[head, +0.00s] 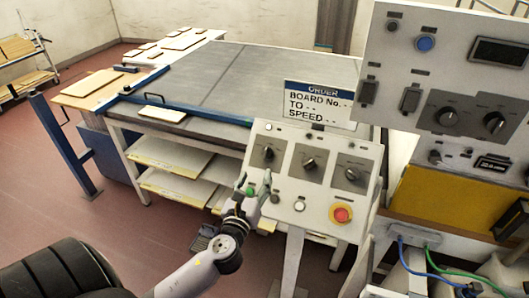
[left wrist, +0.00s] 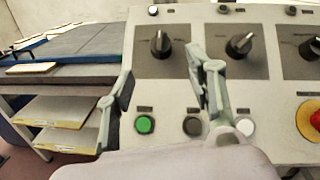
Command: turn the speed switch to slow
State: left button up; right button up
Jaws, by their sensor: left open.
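A sloped grey control panel (head: 318,190) carries a row of three dark rotary switches: a left one (head: 268,153), a middle one (head: 308,162) and a right one (head: 351,174). Their labels are too small to read, so I cannot tell which is the speed switch. My left gripper (head: 254,180) is open and empty in front of the panel's left part, below the left switch. In the left wrist view, its fingers (left wrist: 160,82) stand apart, with the left switch (left wrist: 160,43) between and above them. The right finger overlaps the plate by the middle switch (left wrist: 239,44). My right gripper is not seen.
Below the switches are a green button (left wrist: 145,124), a dark one (left wrist: 192,126), a white one (left wrist: 245,126) and a red emergency stop (head: 341,214). An order sign (head: 318,104) stands above the panel. A taller switch cabinet (head: 440,60) is at right. A large table (head: 230,75) lies behind.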

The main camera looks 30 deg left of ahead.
aim_at(265, 156)
pick_arm(q)
jog(key=p+x, duration=0.1)
jog(key=x, duration=0.8)
jog(key=shift+w+a+p, duration=0.15)
jog(key=shift+w+p, duration=0.1)
jog(key=shift+p, duration=0.1)
jog(key=shift+w+a, duration=0.15)
jog(key=shift+w, duration=0.25)
jog(key=shift+c, duration=1.2)
jog(key=c, duration=0.9)
